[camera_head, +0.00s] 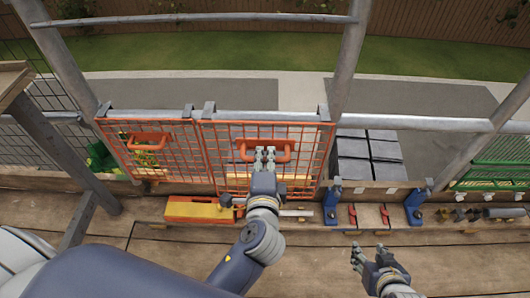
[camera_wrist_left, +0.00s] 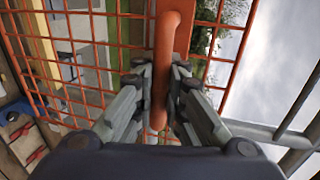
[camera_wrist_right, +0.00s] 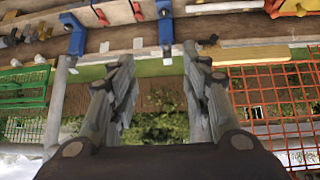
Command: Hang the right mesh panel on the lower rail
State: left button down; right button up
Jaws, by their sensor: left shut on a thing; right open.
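The right mesh panel (camera_head: 322,158), an orange grid, stands upright at the lower rail (camera_head: 425,124). My left gripper (camera_head: 264,155) is shut on the panel's orange handle (camera_head: 287,151). In the left wrist view the handle (camera_wrist_left: 167,60) lies between the fingers (camera_wrist_left: 160,80), with the mesh (camera_wrist_left: 100,50) behind. My right gripper (camera_head: 368,260) is open and empty above the planks, apart from the panel. The mesh also shows in the right wrist view (camera_wrist_right: 280,92).
Another orange panel (camera_head: 150,160) hangs directly left. A grey tile stack (camera_head: 368,158) stands behind the rail. An orange-yellow tool (camera_head: 198,209), blue clamps (camera_head: 331,203) and red-handled tools (camera_head: 385,214) line the plank edge. Green crates (camera_head: 500,160) are at right. The front planks are mostly clear.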

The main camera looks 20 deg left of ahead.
aim_at(266, 154)
pick_arm(q)
notch_tip(266, 154, down, 7)
jog(key=b, duration=0.5)
jog(key=w, duration=0.2)
jog(key=w+a, duration=0.1)
jog(key=w, duration=0.3)
jog(key=shift+w+a+r+b, duration=0.1)
jog(key=shift+w+a+b, duration=0.05)
jog(key=shift+a+b, duration=0.2)
jog(key=shift+w+a, duration=0.2)
jog(key=shift+w, duration=0.25)
jog(key=shift+w+a+f+b, duration=0.3)
jog(key=shift+w+f+b, duration=0.55)
jog(key=shift+w+f, duration=0.2)
jog(key=shift+w+a+f+b, duration=0.25)
jog(key=shift+w+f+b, duration=0.55)
jog(key=shift+w+f, duration=0.2)
pick_arm(e)
jog(key=w+a+r+t+y, duration=0.1)
jog(key=w+r+t, duration=0.1)
jog(key=r+t, duration=0.2)
jog(key=w+a+r+t+y, duration=0.1)
jog(key=r+t, duration=0.3)
jog(key=r, duration=0.6)
jog(key=w+a+r+t+y, duration=0.1)
jog(key=w+a+r+t, duration=0.1)
jog(key=r, duration=0.6)
jog(key=shift+w+a+t+y, duration=0.15)
jog(key=shift+w+t+y, duration=0.25)
jog(key=shift+w+t, duration=0.6)
